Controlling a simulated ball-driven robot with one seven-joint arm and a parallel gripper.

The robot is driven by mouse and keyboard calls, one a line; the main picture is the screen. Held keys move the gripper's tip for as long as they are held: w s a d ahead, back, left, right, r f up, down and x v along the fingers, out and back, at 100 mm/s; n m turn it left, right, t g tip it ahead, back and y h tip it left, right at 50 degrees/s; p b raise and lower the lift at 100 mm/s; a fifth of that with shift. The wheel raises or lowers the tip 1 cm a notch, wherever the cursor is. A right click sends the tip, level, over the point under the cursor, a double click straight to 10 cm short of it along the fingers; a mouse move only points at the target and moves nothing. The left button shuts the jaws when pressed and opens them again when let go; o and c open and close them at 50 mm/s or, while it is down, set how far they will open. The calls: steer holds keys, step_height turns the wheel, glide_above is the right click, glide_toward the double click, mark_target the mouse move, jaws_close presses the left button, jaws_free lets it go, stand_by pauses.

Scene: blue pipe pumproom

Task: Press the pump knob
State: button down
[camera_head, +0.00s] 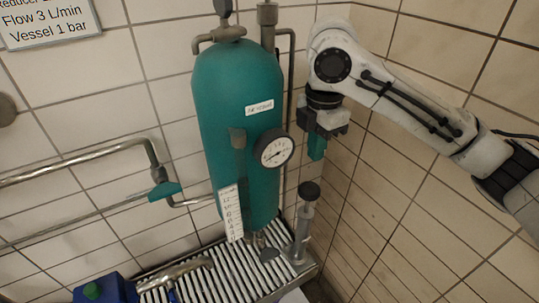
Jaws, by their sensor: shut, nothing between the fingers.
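A black round knob (309,191) sits on top of a slim upright grey cylinder (302,232), which looks like a hand pump, at the right end of the slatted grating. My gripper (317,149) hangs from the arm at the upper right with its teal fingers pointing down. It is shut and empty. In the picture it is above the black knob, with a visible gap between them. The knob's top is in plain view.
A teal vessel (225,110) with a round gauge (274,149) and a white scale (231,212) stands left of my gripper. Pipes run along the left wall. A blue unit with a green button (91,291) is at lower left. Tiled walls meet close behind on the right.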

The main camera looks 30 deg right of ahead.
steer(key=shift+w+d+b, duration=0.1)
steer(key=shift+b, duration=0.3)
step_height(320, 180, up, 6)
steer(key=b, duration=0.9)
glide_above(310, 188)
steer(key=shift+f, duration=0.1)
steer(key=shift+f, duration=0.1)
step_height(310, 188, down, 14)
steer(key=shift+r, duration=0.1)
stand_by(0.3)
